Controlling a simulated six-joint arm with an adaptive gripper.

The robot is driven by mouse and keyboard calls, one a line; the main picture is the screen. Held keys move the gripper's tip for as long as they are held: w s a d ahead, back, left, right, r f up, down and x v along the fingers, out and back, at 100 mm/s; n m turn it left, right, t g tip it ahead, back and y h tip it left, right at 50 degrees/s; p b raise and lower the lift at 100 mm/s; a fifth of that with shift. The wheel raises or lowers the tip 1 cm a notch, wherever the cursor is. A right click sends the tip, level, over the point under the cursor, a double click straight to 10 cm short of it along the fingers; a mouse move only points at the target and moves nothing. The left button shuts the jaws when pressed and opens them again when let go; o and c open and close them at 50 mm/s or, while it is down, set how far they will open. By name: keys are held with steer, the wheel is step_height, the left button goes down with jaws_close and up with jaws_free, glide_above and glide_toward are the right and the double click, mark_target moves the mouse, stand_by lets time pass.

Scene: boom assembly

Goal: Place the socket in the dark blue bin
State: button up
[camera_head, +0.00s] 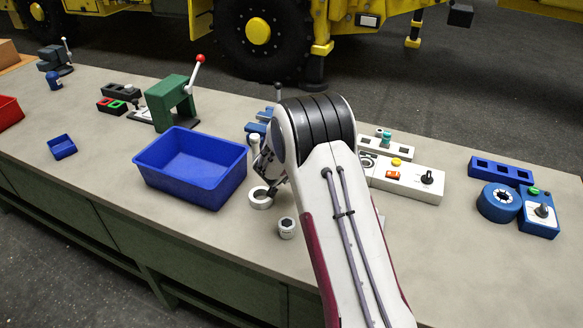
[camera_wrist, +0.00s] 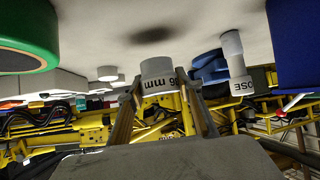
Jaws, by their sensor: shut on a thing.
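The socket is a short white cylinder marked "36 mm" (camera_wrist: 158,70). In the wrist view it sits between the two fingers of my gripper (camera_wrist: 160,84), which is shut on it. A dark shadow on the bench lies apart from the socket, so it appears held a little above the bench. In the head view it seems to be the white ring (camera_head: 261,203) just below my gripper (camera_head: 269,186), partly hidden by it. A large, empty blue bin (camera_head: 180,186) stands just left of my gripper. Its wall shows at upper right in the wrist view (camera_wrist: 298,45).
A smaller dark blue bin (camera_head: 62,147) lies farther left. A tall white piece (camera_head: 254,146) stands behind my gripper, near the large bin. Another white socket (camera_head: 286,229) stands in front. A green lever press (camera_head: 171,102) is behind the bin; a control box (camera_head: 408,180) is at right.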

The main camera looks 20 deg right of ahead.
steer(key=shift+f, duration=1.8)
steer(key=shift+f, duration=0.15)
steer(key=o, duration=1.4)
steer(key=shift+c, duration=0.2)
steer(key=shift+f, duration=0.1)
steer(key=shift+v, duration=3.9)
steer(key=shift+a+f, duration=0.1)
steer(key=shift+f, duration=0.05)
steer(key=shift+a, duration=0.1)
